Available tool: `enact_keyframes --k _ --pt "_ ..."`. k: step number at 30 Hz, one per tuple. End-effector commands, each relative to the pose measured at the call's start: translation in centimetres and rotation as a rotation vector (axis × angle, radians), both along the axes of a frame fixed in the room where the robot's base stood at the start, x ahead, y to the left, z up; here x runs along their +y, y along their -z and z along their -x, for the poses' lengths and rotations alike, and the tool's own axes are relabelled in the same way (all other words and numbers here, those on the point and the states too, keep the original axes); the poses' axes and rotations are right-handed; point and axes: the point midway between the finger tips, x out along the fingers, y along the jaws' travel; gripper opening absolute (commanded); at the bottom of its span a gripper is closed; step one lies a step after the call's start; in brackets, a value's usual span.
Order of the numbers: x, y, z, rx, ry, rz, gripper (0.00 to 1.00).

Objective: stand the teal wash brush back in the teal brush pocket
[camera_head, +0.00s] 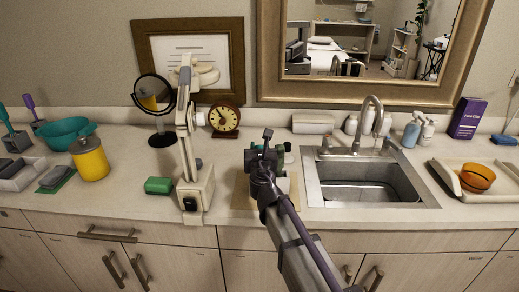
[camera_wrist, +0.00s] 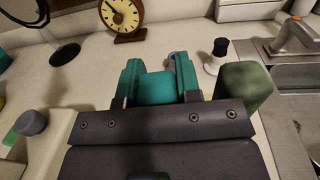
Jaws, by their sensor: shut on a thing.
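My gripper (camera_wrist: 156,78) is shut on a teal rounded piece, which I take to be the teal wash brush (camera_wrist: 156,88). Only a short part of it shows between the fingers; the rest is hidden by my gripper. In the head view my gripper (camera_head: 268,158) is over the counter, left of the sink, and hides most of what it holds. At the far left a teal handle (camera_head: 5,118) slants up from a grey block (camera_head: 16,142). I cannot pick out the teal brush pocket for certain.
A dark green block (camera_wrist: 240,84) and a black-capped white bottle (camera_wrist: 217,58) stand right of my gripper. The clock (camera_head: 225,119) is behind. The white lamp (camera_head: 193,150) and green sponge (camera_head: 158,186) are left. The sink (camera_head: 368,183) is right.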

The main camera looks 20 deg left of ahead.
Motion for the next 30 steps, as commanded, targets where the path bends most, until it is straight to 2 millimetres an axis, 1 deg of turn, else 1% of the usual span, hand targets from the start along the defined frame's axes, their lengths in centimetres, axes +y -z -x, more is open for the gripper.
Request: enact_keyframes --k 2,3,9,12,30 --pt "0.0 -0.02 0.0 0.0 0.0 0.0 0.03" --pt "0.0 -0.02 0.0 0.0 0.0 0.0 0.34" --pt "0.0 -0.02 0.0 0.0 0.0 0.0 0.53" --pt "0.0 -0.02 0.0 0.0 0.0 0.0 0.61" --pt "-0.07 -0.02 0.17 0.0 0.0 0.0 0.61"
